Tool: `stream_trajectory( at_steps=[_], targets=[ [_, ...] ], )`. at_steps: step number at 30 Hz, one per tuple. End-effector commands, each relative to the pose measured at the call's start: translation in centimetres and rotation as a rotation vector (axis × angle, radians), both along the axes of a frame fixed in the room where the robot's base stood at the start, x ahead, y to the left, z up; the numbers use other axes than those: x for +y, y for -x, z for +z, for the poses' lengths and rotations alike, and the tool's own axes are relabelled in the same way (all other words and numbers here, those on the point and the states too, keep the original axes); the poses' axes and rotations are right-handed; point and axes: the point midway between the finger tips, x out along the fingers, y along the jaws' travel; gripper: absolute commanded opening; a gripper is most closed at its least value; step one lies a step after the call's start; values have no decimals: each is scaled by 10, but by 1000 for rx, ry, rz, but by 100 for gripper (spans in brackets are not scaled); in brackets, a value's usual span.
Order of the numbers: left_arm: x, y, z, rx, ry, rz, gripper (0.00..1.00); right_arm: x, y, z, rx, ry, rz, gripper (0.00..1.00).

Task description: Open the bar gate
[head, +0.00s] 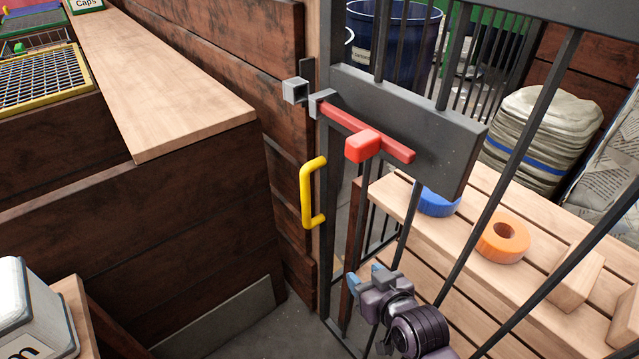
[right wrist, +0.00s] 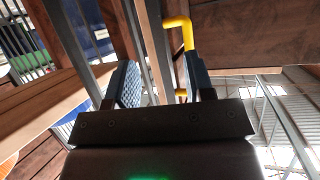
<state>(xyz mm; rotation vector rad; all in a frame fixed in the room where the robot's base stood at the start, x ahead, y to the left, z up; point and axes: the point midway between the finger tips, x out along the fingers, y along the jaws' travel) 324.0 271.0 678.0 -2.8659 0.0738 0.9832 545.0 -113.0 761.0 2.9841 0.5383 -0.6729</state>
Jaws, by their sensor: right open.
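The bar gate (head: 325,230) has dark upright bars and a dark plate (head: 420,130). A red bolt (head: 395,150) with a red knob (head: 363,146) lies across the plate, its left end at a grey bracket (head: 320,103). A grey catch (head: 295,90) is on the wooden post side; no red shows between bracket and catch. A yellow handle (head: 307,195) stands on the gate's left edge. My right gripper (head: 365,275) is open and empty, below the knob and right of the handle. In the right wrist view the handle (right wrist: 181,22) shows beyond the fingers (right wrist: 158,88). My left gripper is not in view.
A wooden counter (head: 170,80) fills the left side. Behind the gate stand a slatted bench (head: 460,245) with an orange ring (head: 503,237) and a blue ring (head: 437,203), stacked sacks (head: 535,135) and a blue bin (head: 400,40). A white box (head: 30,310) is at lower left.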

Motion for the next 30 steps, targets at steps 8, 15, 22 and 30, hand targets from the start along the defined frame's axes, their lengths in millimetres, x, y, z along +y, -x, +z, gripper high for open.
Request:
stream_trajectory(
  at_steps=[8, 15, 22, 30],
  targets=[
    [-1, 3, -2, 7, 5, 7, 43, 63, -79, 69, -335, -109, 65, 48],
    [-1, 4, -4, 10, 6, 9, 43, 78, -97, 87, -418, -136, 76, 48],
    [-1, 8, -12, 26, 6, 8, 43, 88, -118, 85, -416, -137, 75, 48],
    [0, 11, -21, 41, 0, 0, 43, 105, -155, 83, -412, -137, 75, 48]
  ],
)
